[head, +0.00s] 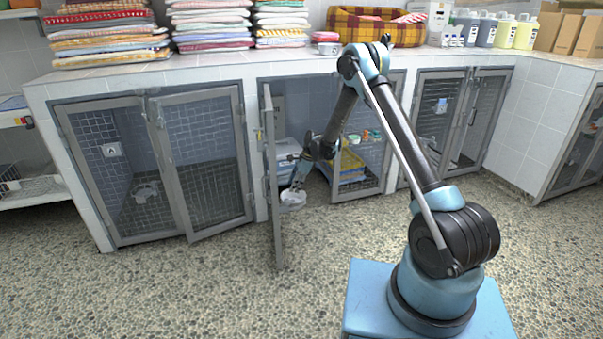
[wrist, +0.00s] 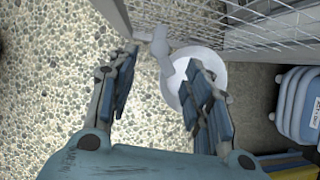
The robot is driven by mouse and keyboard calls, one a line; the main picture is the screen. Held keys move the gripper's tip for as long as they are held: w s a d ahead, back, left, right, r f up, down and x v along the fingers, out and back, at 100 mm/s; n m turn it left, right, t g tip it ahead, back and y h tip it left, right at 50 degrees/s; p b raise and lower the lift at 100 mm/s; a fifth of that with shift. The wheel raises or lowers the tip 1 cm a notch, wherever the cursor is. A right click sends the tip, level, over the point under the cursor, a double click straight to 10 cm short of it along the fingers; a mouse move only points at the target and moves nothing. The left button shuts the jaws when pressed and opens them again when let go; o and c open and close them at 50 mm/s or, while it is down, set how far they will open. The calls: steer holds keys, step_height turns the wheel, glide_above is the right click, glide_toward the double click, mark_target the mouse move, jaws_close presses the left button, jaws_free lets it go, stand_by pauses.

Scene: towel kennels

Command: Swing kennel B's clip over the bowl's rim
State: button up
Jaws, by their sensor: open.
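The white bowl (head: 293,199) is by the open mesh door (head: 272,180) of the middle kennel, which I take as kennel B; no letter is readable. In the wrist view the bowl (wrist: 207,60) lies beside the door's mesh (wrist: 270,30), partly behind my right finger. A grey clip (wrist: 160,48) sticks out from the door frame and overlaps the bowl's left edge in the picture. I cannot tell whether it is over the rim or touching it. My gripper (wrist: 162,58) is open, with the clip between its fingertips but not gripped. In the head view my gripper (head: 299,184) is just above the bowl.
Towels (head: 105,35) and bottles (head: 487,30) stand on the counter. The pebbled floor (head: 200,290) in front is clear.

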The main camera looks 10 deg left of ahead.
steer(key=v, duration=0.8)
